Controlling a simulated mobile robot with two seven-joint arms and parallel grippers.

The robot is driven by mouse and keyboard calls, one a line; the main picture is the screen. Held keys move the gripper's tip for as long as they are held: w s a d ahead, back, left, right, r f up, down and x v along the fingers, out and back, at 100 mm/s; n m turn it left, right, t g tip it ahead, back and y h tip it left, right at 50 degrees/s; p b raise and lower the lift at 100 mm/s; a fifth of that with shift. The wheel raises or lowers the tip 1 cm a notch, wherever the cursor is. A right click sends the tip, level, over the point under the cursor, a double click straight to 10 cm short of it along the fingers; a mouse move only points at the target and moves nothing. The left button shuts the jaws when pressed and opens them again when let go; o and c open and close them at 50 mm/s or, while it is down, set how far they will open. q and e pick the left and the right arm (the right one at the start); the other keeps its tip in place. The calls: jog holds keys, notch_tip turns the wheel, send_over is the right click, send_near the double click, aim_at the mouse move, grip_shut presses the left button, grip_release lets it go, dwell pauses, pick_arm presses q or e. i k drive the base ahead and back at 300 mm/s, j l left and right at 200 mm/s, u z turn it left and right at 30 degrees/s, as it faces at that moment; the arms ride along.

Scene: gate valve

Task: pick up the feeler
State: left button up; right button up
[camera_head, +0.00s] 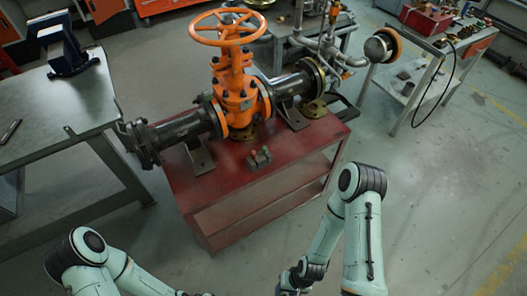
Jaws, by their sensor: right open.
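A small dark flat object (10,131), which may be the feeler, lies on the grey metal table at the left edge of the view. It is too small to identify surely. My right gripper (288,284) is low at the bottom middle, partly cut off by the frame edge. It is open, with nothing seen in it, and far from the dark object. My left arm enters at the bottom left, and its gripper is below the frame. The orange gate valve (236,92) with its handwheel and dark pipes stands on a red bench.
The red bench (284,186) stands ahead, with a small block (259,158) with red and green tops on it. The grey table (60,112) at left carries a dark blue vise-like tool (65,50). A cluttered workbench (462,38) is at back right. Floor at right is clear.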

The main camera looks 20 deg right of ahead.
aim_at(265, 149)
jog(key=i+l, duration=0.1)
jog(key=l, duration=0.35)
jog(key=i+l, duration=0.1)
jog(key=l, duration=0.35)
jog(key=i+l, duration=0.1)
jog(key=l, duration=0.35)
jog(key=i+l+u, duration=0.1)
jog(key=l, duration=0.3)
